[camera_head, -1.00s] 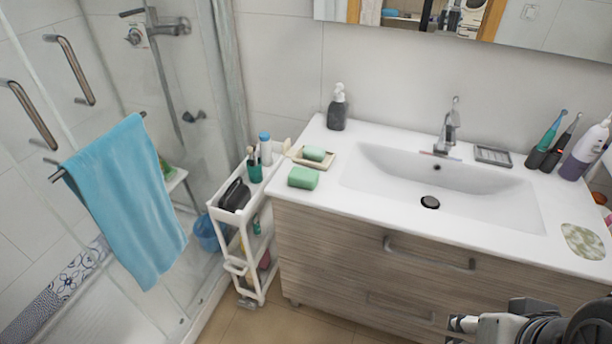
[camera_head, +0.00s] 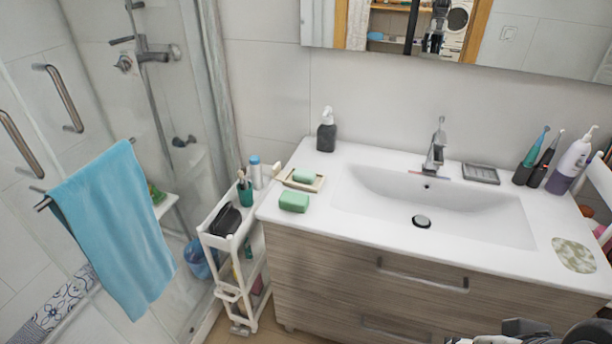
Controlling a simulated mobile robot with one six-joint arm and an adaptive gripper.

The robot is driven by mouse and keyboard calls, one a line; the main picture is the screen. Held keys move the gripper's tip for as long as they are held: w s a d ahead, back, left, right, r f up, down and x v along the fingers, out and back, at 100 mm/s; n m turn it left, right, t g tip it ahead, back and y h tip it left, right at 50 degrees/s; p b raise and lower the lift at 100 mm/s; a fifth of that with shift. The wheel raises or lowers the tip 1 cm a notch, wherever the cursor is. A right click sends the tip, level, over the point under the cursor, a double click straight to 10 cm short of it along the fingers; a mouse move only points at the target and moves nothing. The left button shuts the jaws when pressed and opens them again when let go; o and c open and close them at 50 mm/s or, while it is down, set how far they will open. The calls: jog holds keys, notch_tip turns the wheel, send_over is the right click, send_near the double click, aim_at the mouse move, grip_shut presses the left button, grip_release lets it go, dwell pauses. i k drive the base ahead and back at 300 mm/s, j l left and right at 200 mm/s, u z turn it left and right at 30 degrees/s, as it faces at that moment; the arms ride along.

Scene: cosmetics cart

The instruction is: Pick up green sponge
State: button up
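The green sponge (camera_head: 294,202) is a small block lying on the white countertop, near its left front corner. Just behind it, a green soap bar (camera_head: 304,175) sits in a cream dish (camera_head: 319,184). The sponge and the dish are close together. My gripper (camera_head: 484,340) shows only in part at the bottom edge, right of centre, in front of the cabinet and well away from the sponge. Most of it is cut off by the frame, and its fingers cannot be made out clearly.
A white slim cart (camera_head: 209,240) with bottles and brushes stands left of the cabinet (camera_head: 330,262). A black soap dispenser (camera_head: 326,135) stands behind the dish. The sink and faucet (camera_head: 436,150) are to the right. Toothbrushes and a purple bottle (camera_head: 572,163) stand far right.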

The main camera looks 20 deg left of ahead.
aim_at(296, 201)
jog(key=i+j, duration=0.2)
jog(key=j, duration=0.2)
jog(key=i+j, duration=0.15)
jog(key=j, duration=0.25)
jog(key=i+j, duration=0.2)
jog(key=j, duration=0.2)
jog(key=i+j, duration=0.15)
jog(key=j, duration=0.25)
jog(key=i+j, duration=0.2)
jog(key=j, duration=0.2)
